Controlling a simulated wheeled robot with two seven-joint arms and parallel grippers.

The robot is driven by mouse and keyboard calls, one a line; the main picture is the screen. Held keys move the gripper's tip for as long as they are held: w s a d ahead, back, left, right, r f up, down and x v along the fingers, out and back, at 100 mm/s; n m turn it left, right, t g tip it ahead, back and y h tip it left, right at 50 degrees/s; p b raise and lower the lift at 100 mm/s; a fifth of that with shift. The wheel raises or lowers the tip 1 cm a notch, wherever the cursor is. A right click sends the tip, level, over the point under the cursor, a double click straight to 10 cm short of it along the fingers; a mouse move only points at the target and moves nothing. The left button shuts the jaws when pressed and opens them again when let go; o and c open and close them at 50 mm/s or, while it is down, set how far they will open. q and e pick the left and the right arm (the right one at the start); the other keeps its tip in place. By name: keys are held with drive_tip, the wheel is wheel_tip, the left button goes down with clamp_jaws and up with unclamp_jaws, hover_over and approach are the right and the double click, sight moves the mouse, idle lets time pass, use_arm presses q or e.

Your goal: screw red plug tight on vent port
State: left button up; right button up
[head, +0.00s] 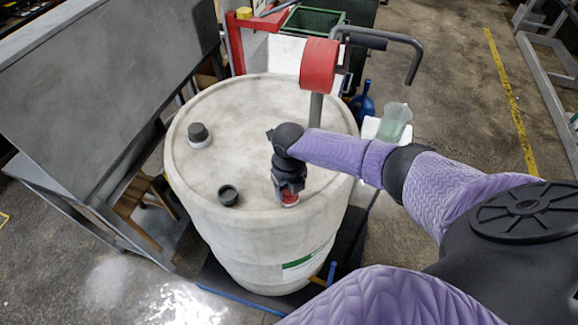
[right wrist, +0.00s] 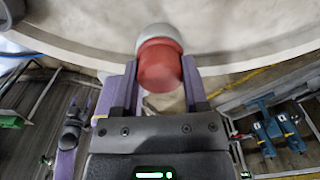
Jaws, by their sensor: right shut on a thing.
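The red plug (right wrist: 158,66) sits between the two fingers of my right gripper (right wrist: 158,88), which is shut on it. In the right wrist view a pale round collar (right wrist: 160,33), likely the vent port, shows directly beyond the plug; whether the plug is fully seated on it I cannot tell. In the head view my right gripper (head: 289,190) points down at the near right part of the white drum's top, with a bit of the red plug (head: 290,199) showing under it. My left gripper is not in view.
The white drum (head: 245,105) also carries a dark cap on a pale collar (head: 198,134) and a dark open fitting (head: 228,195). A red cylinder on a post (head: 319,65) stands at its right rim. A grey metal bench (head: 100,75) is at left.

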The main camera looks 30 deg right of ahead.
clamp_jaws()
drive_tip(key=m+p, duration=0.1)
drive_tip(key=m, duration=0.2)
drive_tip(key=shift+r, duration=0.15)
drive_tip(key=shift+m+p, duration=0.35)
drive_tip(key=shift+m, duration=0.75)
drive_tip(key=shift+m+p, duration=0.4)
drive_tip(key=shift+m, duration=1.6)
drive_tip(key=shift+f+m, duration=0.2)
drive_tip(key=shift+m, duration=0.3)
drive_tip(key=shift+p, duration=0.3)
